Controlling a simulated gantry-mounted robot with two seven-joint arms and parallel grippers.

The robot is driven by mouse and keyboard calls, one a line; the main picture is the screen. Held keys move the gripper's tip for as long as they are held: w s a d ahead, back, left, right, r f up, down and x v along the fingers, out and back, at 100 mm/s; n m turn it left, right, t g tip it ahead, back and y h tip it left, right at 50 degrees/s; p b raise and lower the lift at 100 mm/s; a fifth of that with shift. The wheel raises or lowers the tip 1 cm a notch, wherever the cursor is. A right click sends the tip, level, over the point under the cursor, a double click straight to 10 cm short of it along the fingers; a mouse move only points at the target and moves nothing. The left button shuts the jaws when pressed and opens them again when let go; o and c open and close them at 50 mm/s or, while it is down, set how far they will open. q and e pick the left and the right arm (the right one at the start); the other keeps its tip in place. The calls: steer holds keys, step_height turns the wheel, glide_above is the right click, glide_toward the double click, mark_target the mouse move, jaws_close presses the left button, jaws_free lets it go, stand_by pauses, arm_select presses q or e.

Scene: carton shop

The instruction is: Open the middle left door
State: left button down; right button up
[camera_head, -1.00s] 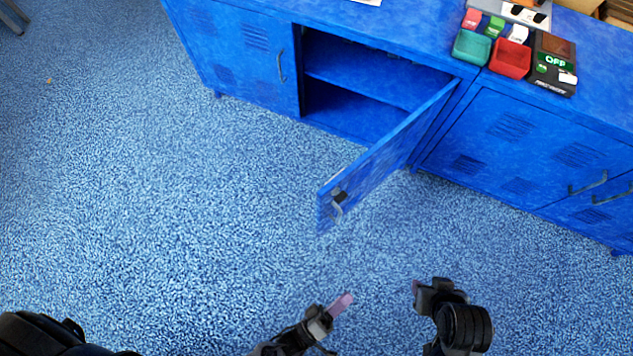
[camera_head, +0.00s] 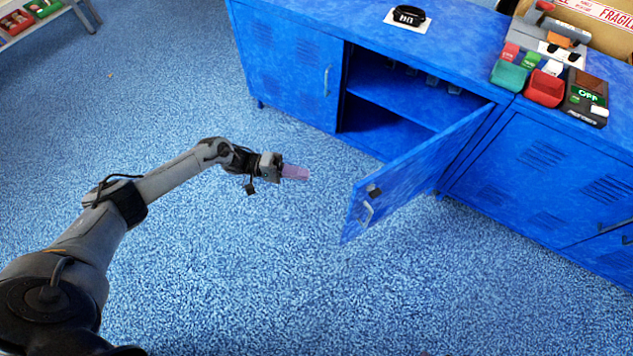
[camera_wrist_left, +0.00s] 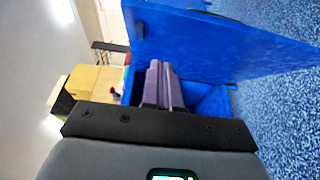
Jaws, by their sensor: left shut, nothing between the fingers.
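The blue cabinet door (camera_head: 415,178) stands wide open, hinged at its right side and swung out over the floor. Its grey handle (camera_head: 367,212) is near the free edge. The compartment behind it (camera_head: 400,100) shows a shelf, with a few small items partly visible. My left gripper (camera_head: 298,173) is shut and empty, left of the door's free edge and apart from it. In the left wrist view its pinkish fingers (camera_wrist_left: 160,85) are together, with the blue door (camera_wrist_left: 235,50) beyond. My right gripper is out of view.
The neighbouring left door (camera_head: 285,65) is closed. Right-hand cabinet doors (camera_head: 540,180) are closed. On top are a black device (camera_head: 408,16), red and green bins (camera_head: 544,90) and a cardboard box (camera_head: 600,35). The floor (camera_head: 270,270) in front is clear.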

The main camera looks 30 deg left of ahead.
arm_select(q)
steer(key=s+d+x, duration=0.1)
steer(key=s+x, duration=0.1)
steer(key=x, duration=1)
steer(key=shift+s, duration=0.4)
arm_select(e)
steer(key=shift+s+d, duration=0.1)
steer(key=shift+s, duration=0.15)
arm_select(q)
steer(key=shift+d, duration=0.15)
steer(key=shift+f, duration=0.1)
